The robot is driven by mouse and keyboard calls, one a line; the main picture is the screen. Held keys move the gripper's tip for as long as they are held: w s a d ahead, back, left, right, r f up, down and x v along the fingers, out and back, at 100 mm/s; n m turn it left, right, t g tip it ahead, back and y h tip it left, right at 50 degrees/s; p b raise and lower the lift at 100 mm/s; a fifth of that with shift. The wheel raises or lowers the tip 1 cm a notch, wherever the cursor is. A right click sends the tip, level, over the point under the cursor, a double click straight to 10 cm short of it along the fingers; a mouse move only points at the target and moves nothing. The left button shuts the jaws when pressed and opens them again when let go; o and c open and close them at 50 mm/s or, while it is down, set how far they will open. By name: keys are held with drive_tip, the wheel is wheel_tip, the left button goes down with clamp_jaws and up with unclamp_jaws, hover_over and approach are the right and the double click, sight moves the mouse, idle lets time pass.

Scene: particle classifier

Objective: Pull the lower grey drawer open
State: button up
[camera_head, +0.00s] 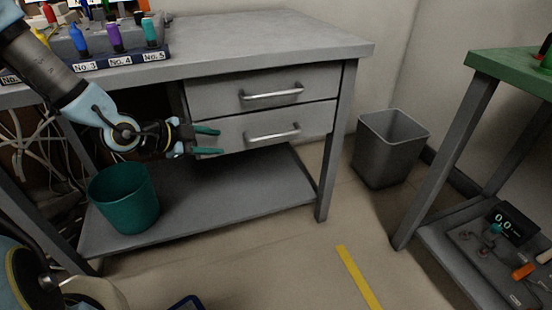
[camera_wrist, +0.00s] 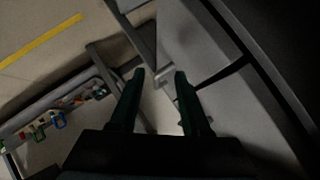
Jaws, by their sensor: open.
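The lower grey drawer (camera_head: 235,140) is under the desk top, with its front level with the drawer above. Its silver bar handle (camera_head: 272,135) runs across the front. My gripper (camera_head: 219,141) is at the left end of that drawer, its green fingers apart and pointing right toward the handle, with nothing held. In the wrist view, my gripper (camera_wrist: 159,74) is open, and a short metal piece that looks like a drawer handle (camera_wrist: 163,74) shows between the fingertips. I cannot tell how far beyond the tips it lies.
The upper drawer (camera_head: 215,95) has a similar handle. A teal bin (camera_head: 125,200) stands on the lower shelf (camera_head: 230,195), below my gripper. A grey waste bin (camera_head: 390,150) stands right of the desk. A green-topped table (camera_head: 505,68) is at the far right. The floor in front is mostly clear.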

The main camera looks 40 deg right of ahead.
sight(270, 138)
drive_tip(key=s+d+f+m+h+b, duration=0.1)
drive_tip(key=d+b, duration=0.1)
drive_tip(key=d, duration=0.3)
drive_tip(key=s+d+f+m+g+h+b, duration=0.1)
drive_tip(key=s+d+b, duration=0.1)
drive_tip(key=d, duration=0.4)
drive_tip(key=s+d+f+m+h+b, duration=0.1)
drive_tip(key=d+m+h+b, duration=0.1)
drive_tip(key=d, duration=0.3)
drive_tip(key=shift+s+d+f+g+b, duration=0.25)
drive_tip(key=shift+s+d+g+b, duration=0.05)
drive_tip(key=shift+g+b, duration=0.15)
clamp_jaws()
idle(0.7)
